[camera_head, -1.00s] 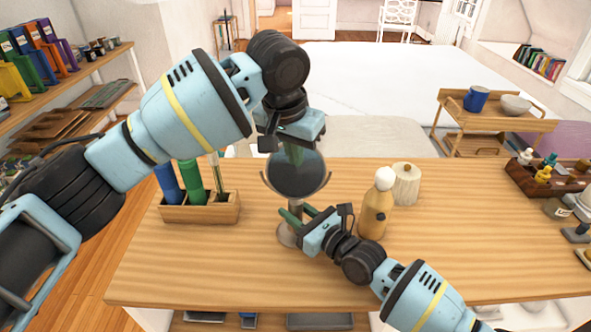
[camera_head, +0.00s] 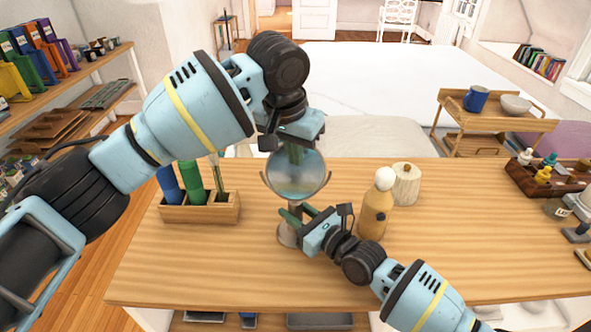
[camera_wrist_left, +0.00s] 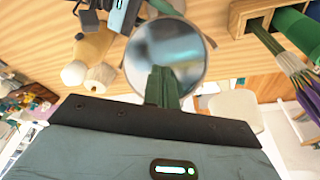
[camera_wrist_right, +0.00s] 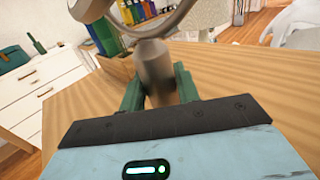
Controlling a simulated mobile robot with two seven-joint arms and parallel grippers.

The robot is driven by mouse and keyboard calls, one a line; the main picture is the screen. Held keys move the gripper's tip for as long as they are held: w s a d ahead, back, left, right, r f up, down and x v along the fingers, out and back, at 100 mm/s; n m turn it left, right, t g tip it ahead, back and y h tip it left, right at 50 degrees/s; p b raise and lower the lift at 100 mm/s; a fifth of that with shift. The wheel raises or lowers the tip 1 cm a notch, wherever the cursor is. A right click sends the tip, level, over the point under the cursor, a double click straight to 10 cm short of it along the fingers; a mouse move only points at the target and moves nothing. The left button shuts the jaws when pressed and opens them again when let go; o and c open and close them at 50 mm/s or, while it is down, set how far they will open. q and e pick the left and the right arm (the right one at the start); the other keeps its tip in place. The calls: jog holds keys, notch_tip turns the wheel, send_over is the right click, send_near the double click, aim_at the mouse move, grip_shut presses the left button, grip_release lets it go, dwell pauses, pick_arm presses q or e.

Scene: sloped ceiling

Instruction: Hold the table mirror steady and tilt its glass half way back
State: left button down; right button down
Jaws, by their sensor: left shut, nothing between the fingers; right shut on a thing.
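The table mirror's round glass (camera_head: 296,178) sits in a curved yoke above the wooden table; it also fills the top middle of the left wrist view (camera_wrist_left: 160,48). My left gripper (camera_head: 295,154) is shut and empty, its green fingertips at the glass's upper edge. In the left wrist view the fingers (camera_wrist_left: 162,86) overlap the glass rim; whether they touch it is hard to tell. My right gripper (camera_head: 289,213) is shut on the mirror's stand (camera_wrist_right: 155,65), a grey post between its green fingers. The stand is upright, its base partly hidden.
A wooden holder (camera_head: 200,213) with blue and green tubes stands left of the mirror. A bottle with a white top (camera_head: 375,212) stands close to my right gripper, with a pale ribbed jar (camera_head: 405,184) behind.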

pick_arm(q)
jog(key=shift+w+f, duration=0.1)
jog(key=shift+f, duration=0.05)
pick_arm(e)
jog(key=shift+f, duration=0.1)
pick_arm(q)
jog(key=shift+s+r, duration=1.1)
jog(key=shift+s, duration=0.05)
jog(key=w+d+r+v, duration=0.1)
jog(key=w+v, duration=0.1)
jog(key=v, duration=0.7)
send_over(295, 189)
jog(key=shift+f, duration=0.35)
pick_arm(e)
jog(key=c, duration=0.9)
grip_release()
jog(key=shift+c, duration=0.2)
